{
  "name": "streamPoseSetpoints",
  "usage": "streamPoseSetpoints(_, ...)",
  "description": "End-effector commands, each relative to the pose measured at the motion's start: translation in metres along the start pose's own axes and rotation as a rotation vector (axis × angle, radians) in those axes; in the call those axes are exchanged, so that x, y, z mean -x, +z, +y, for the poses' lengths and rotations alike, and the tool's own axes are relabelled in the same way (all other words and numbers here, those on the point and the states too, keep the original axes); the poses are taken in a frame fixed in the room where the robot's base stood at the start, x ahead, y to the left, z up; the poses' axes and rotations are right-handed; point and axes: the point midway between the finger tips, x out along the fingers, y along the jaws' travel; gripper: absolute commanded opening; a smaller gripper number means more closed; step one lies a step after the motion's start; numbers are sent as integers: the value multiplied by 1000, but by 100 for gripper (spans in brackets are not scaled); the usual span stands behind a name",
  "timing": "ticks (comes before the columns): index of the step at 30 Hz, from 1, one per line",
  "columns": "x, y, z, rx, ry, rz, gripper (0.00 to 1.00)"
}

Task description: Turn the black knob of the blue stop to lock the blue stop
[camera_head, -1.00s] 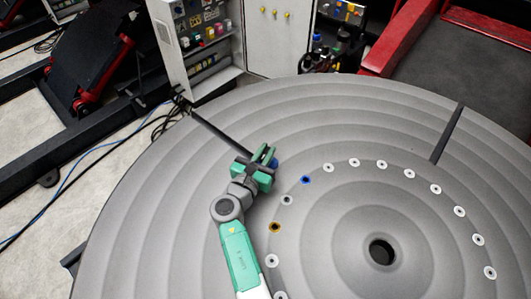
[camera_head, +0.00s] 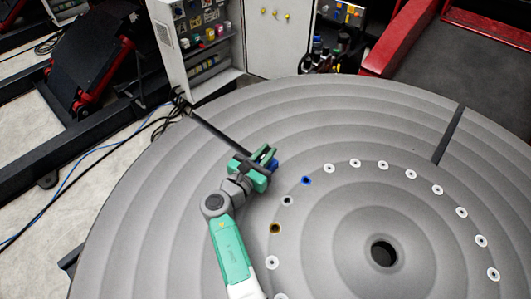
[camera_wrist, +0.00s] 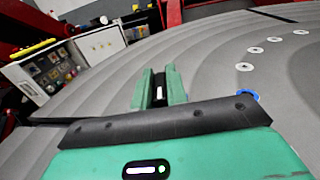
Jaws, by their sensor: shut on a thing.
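My green gripper (camera_head: 266,155) is over the left part of the grey round table, at the inner end of a dark radial slot. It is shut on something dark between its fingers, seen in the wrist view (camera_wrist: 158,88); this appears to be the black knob. A small bit of the blue stop (camera_head: 274,163) shows just right of the fingers in the head view. The gripper hides most of the stop and the knob, so I cannot tell how far the knob is turned.
The grey table (camera_head: 335,115) has a ring of white-rimmed holes, with one blue-rimmed hole (camera_head: 306,180) and one orange-rimmed hole (camera_head: 275,228). A central hole (camera_head: 384,252) lies at the right. A control cabinet (camera_head: 210,50) stands behind the table. The table surface around my gripper is clear.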

Motion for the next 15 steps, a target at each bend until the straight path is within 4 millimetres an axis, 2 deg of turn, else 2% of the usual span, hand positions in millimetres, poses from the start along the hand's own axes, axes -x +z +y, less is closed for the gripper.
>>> streamPoseSetpoints(15,0,-1,0,0,-31,1,0)
